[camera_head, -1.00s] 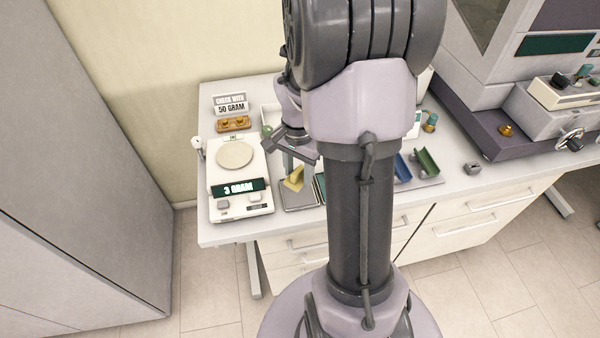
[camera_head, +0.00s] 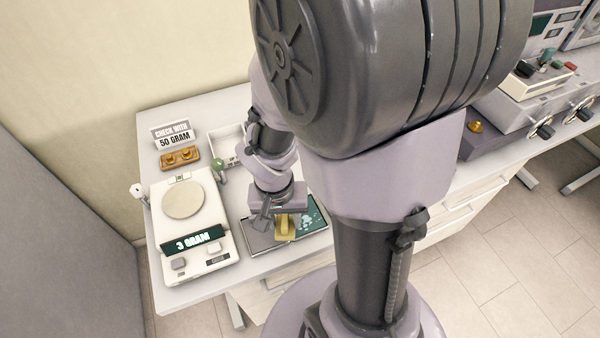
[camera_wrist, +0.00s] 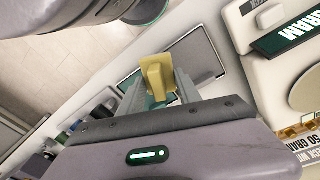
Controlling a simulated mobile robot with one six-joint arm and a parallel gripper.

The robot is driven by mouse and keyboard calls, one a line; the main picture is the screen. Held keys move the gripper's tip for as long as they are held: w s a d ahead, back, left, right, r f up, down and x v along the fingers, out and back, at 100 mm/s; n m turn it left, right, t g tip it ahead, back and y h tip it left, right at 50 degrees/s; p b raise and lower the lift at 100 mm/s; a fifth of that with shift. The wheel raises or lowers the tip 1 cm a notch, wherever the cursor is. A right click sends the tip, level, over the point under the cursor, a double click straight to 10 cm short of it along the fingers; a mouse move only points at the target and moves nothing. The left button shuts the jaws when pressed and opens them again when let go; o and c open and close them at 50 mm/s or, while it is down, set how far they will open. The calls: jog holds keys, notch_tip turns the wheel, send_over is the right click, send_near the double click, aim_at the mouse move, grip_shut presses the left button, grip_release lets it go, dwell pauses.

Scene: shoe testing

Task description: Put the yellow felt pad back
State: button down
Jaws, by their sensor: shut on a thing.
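The yellow felt pad (camera_head: 285,229) is between the jaws of my gripper (camera_head: 277,213), which are shut on it. In the wrist view the pad (camera_wrist: 156,70) stands out beyond the fingers, with a raised block-like part on it. My gripper (camera_wrist: 160,92) fills the lower part of that view. Under and around the pad is a flat tray (camera_head: 262,243) with a bare grey part on the left and a dark green part on the right; the grey part also shows in the wrist view (camera_wrist: 196,57). I cannot tell whether the pad touches the tray.
My arm hides the table's right part.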

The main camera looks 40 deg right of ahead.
jog(key=w+d, duration=0.1)
jog(key=w, duration=0.3)
jog(key=w+d+f+b, duration=0.1)
jog(key=w+d, duration=0.1)
jog(key=w, duration=0.3)
jog(key=w+d, duration=0.2)
jog(key=w, duration=0.2)
jog(key=shift+w+f, duration=0.25)
notch_tip(320, 180, down, 4)
jog(key=shift+w+r+b, duration=0.15)
jog(key=shift+b, duration=1)
jog(key=shift+r, duration=0.15)
jog(key=c, duration=0.8)
grip_release()
jog(key=shift+c, duration=0.2)
